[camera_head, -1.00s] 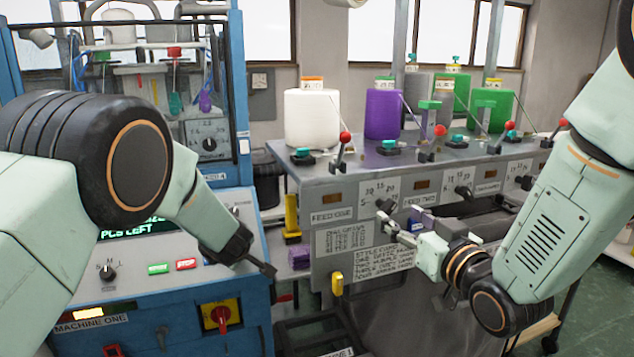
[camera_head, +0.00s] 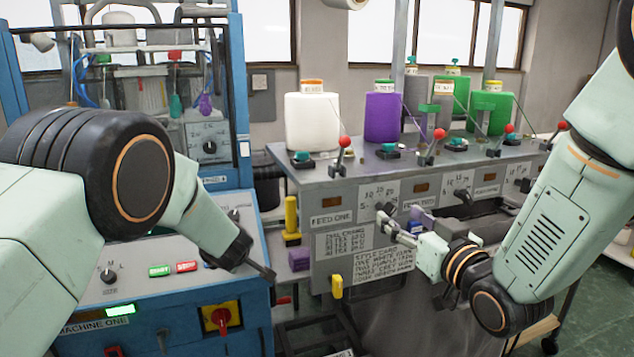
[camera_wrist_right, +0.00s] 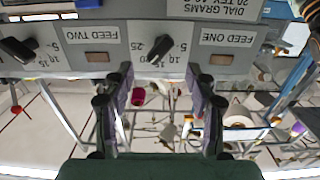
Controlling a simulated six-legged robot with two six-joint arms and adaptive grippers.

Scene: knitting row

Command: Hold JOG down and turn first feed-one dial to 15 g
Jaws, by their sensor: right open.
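The first feed-one dial (camera_wrist_right: 160,47) is a black knob on a grey panel, its scale marked 25 beside it. In the right wrist view it lies just beyond and between the fingertips of my right gripper (camera_wrist_right: 160,80), which are apart and empty. In the head view my right gripper (camera_head: 392,222) is close to the dial at the FEED ONE panel. My left gripper (camera_head: 262,270) is low over the right side of the Machine One control panel (camera_head: 130,268); its fingers show as one dark tip. I cannot make out the JOG button; the left arm hides part of that panel.
The feed-two dial (camera_wrist_right: 18,50) sits on the same panel. A yellow-and-red switch (camera_head: 221,316), green START (camera_head: 159,270) and red STOP (camera_head: 187,266) buttons are on Machine One.

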